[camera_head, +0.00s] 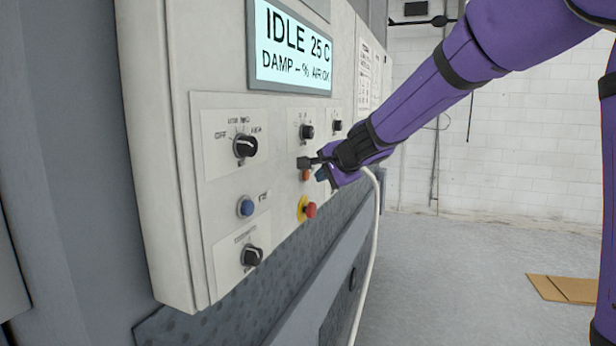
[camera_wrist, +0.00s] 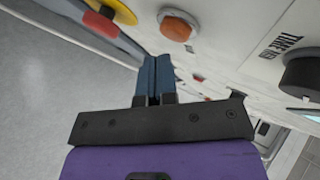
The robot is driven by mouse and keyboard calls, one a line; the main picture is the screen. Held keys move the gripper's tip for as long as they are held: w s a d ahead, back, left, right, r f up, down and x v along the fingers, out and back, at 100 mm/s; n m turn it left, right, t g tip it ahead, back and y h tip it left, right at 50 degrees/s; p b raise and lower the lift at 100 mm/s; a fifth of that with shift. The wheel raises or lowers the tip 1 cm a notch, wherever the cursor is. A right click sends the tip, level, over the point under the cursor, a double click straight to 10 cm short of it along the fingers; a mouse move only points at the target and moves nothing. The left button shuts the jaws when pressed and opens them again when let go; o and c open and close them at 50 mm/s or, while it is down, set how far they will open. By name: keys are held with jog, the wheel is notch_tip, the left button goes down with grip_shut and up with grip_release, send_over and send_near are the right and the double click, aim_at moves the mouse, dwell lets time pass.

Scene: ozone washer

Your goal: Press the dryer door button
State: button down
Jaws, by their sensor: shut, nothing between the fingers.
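A control panel (camera_head: 185,180) carries several buttons and knobs; I cannot read which is labelled as the dryer door button. A blue round button (camera_head: 246,207) sits at lower left, below a knob. An orange-red round button (camera_head: 305,175) sits further along the panel, partly hidden by my gripper; it also shows in the wrist view (camera_wrist: 177,26). My gripper (camera_head: 321,174) is just right of the orange-red button in the head view. In the wrist view its blue fingers (camera_wrist: 153,64) are shut together, empty, with tips below and left of that button. I cannot tell any contact.
A red stop knob on a yellow ring (camera_head: 309,210) is below my gripper. Dark rotary knobs (camera_head: 245,146) and (camera_head: 252,256) stand out from the panel. The display (camera_head: 290,45) reads IDLE 25 C. A pale hose (camera_head: 371,260) hangs beside the machine. Cardboard (camera_head: 563,289) lies on the floor.

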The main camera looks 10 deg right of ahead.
jog(key=shift+d, duration=0.1)
jog(key=shift+s+d, duration=0.75)
jog(key=shift+d, duration=0.25)
jog(key=shift+s+d, duration=0.75)
jog(key=shift+d, duration=0.25)
jog(key=s+n+g, duration=0.4)
jog(key=s+n, duration=0.6)
jog(key=s, duration=1.6)
jog(key=s+d+f+n+g+h, duration=0.1)
jog(key=s+d+h, duration=0.3)
jog(key=s, duration=0.6)
jog(key=shift+s+d+f+n+g, duration=0.2)
jog(key=shift+d+f+n+g, duration=0.25)
jog(key=shift+f+n, duration=0.35)
